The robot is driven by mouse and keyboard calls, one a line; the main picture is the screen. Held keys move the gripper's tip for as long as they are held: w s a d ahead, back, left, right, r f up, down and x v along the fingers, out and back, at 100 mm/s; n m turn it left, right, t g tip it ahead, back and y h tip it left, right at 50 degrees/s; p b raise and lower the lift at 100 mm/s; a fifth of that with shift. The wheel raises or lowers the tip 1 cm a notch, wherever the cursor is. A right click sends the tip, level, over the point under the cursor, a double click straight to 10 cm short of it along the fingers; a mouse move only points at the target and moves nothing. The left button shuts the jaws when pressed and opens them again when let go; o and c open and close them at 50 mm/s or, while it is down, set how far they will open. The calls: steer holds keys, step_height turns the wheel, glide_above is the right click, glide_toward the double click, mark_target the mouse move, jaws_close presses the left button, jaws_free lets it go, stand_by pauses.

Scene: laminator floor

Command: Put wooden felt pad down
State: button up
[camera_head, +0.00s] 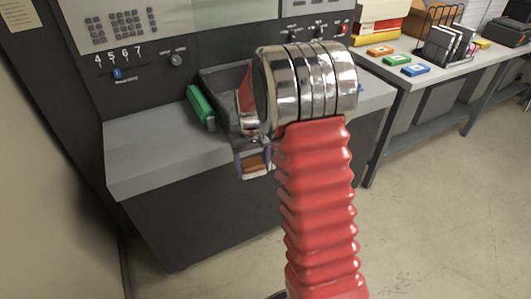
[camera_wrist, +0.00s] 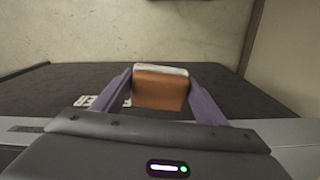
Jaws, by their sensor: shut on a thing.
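The wooden felt pad (camera_wrist: 160,91) is a brown block with a pale layer along its upper edge. In the wrist view it sits between the two purple fingers of my gripper (camera_wrist: 161,94), which is shut on it. In the head view the pad (camera_head: 255,163) shows below my wrist, in front of the laminator's grey ledge. My gripper (camera_head: 252,160) is partly hidden there by my own arm. The pad is held in the air, and I cannot tell its exact height.
The laminator's grey ledge (camera_head: 150,155) has bare room at its left. A green-handled part (camera_head: 200,105) stands behind my gripper.

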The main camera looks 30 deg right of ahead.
steer(key=s+a+f+n, duration=0.2)
steer(key=s+a+f, duration=0.1)
steer(key=a+f, duration=0.8)
steer(key=a, duration=0.3)
steer(key=shift+a+f, duration=0.2)
steer(key=shift+a, duration=0.05)
